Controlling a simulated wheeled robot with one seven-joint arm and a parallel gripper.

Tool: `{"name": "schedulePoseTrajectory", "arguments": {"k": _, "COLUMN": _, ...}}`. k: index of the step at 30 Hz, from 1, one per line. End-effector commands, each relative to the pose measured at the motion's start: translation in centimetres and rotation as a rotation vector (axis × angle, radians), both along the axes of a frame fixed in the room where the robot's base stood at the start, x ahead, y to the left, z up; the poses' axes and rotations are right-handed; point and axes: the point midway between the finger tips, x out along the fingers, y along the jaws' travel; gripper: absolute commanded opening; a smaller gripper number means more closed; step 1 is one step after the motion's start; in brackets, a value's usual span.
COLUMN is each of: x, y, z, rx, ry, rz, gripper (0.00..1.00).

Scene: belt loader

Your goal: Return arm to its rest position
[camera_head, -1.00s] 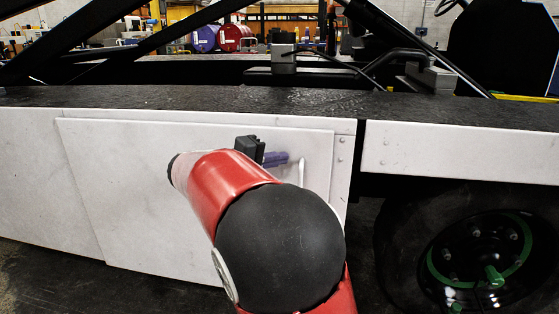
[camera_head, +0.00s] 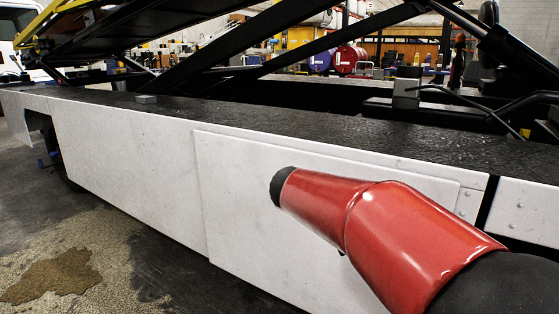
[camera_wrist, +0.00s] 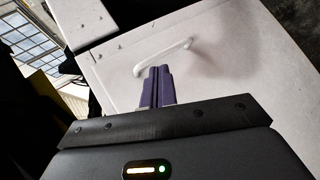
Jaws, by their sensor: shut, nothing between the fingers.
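My gripper (camera_wrist: 157,87) shows in the wrist view as two purple fingers, shut together with nothing between them. Just beyond the fingertips in that view is a white bar handle (camera_wrist: 163,56) on a white panel (camera_wrist: 235,85). The fingers overlap the handle's near side in the picture; whether they touch it I cannot tell. In the head view my red arm (camera_head: 390,230) reaches in from the lower right in front of the white side panel (camera_head: 240,205). My gripper and the handle are hidden behind the arm there.
The belt loader's long white side (camera_head: 125,155) with a black deck (camera_head: 300,128) runs across the head view. Dark diagonal beams rise above it. Open concrete floor with a brown stain (camera_head: 50,277) lies at lower left. Purple and red drums (camera_head: 348,56) stand far behind.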

Motion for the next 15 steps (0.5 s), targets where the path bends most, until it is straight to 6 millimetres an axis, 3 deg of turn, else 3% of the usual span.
{"name": "schedulePoseTrajectory", "arguments": {"k": 1, "x": -2.6, "y": -1.2, "z": 0.5, "rx": 0.117, "ry": 0.012, "rz": 0.0, "gripper": 0.0}}
{"name": "schedulePoseTrajectory", "arguments": {"k": 3, "x": -5.8, "y": -1.5, "z": -0.4, "rx": 0.282, "ry": 0.023, "rz": 0.016, "gripper": 0.0}}
{"name": "schedulePoseTrajectory", "arguments": {"k": 9, "x": -13.9, "y": 1.0, "z": -1.9, "rx": 0.695, "ry": -0.058, "rz": 0.081, "gripper": 0.0}}
{"name": "schedulePoseTrajectory", "arguments": {"k": 15, "x": -18.5, "y": 4.5, "z": -2.4, "rx": 0.944, "ry": -0.217, "rz": 0.131, "gripper": 0.0}}
